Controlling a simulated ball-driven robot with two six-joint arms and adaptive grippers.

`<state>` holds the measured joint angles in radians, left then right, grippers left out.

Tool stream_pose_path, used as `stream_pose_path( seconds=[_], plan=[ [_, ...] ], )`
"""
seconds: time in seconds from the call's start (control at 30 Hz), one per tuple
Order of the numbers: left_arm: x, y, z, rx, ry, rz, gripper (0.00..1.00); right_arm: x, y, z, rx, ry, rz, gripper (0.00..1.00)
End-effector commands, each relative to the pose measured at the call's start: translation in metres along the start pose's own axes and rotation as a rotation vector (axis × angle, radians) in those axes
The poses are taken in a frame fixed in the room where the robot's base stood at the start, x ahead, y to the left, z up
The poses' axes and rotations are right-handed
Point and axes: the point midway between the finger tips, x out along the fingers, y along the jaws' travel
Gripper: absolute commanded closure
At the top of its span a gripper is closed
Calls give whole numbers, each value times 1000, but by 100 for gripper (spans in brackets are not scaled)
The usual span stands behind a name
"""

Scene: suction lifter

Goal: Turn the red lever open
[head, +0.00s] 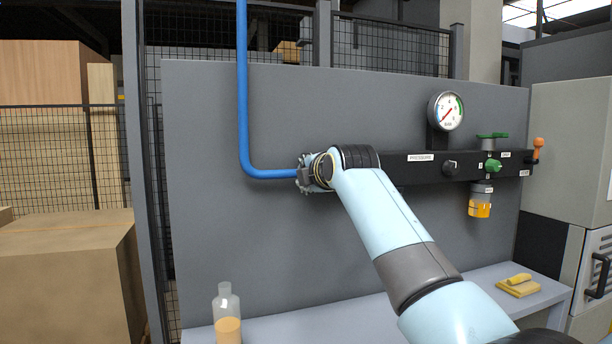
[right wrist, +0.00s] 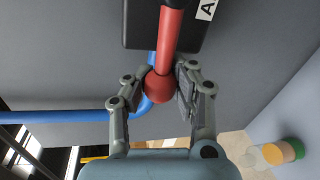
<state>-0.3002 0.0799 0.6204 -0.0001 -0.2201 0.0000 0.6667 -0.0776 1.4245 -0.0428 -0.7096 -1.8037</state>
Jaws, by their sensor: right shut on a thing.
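The red lever (right wrist: 169,35) shows in the right wrist view as a straight red bar running from a black block to a round red knob (right wrist: 159,87). My right gripper (right wrist: 163,80) is shut on the knob, with one finger on each side of it. In the head view my right gripper (head: 306,174) is at the left end of the black manifold bar (head: 400,168), beside the blue pipe (head: 243,95). My wrist hides the lever there. My left gripper is in neither view.
The bar carries a pressure gauge (head: 446,111), a black knob (head: 450,168), green valve handles (head: 493,166), an orange-tipped lever (head: 538,143) and a bowl with yellow liquid (head: 480,209). A bottle (head: 227,317) and yellow cloths (head: 518,287) are on the shelf below. Cartons (head: 70,265) stand left.

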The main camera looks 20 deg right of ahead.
Motion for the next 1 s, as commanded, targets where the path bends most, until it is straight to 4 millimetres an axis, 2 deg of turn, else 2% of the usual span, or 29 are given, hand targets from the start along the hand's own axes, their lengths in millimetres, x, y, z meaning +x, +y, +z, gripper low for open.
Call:
stream_pose_path(
  seconds=[0.03,0.23,0.3,0.53,0.67,0.77,1.0],
  plan=[
    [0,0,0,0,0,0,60,1,-9,-2,-1,4,-18,80],
    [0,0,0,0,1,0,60,0,-7,-2,0,3,-15,54],
    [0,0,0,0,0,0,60,0,-6,-1,0,3,-12,48],
    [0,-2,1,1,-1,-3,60,0,-4,-1,0,2,-7,48],
    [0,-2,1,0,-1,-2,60,-8,-4,-1,1,2,-7,48],
    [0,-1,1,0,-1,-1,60,-23,-4,-1,1,1,-6,48],
    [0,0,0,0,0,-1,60,-75,-4,-1,1,1,-7,48]
  ],
)
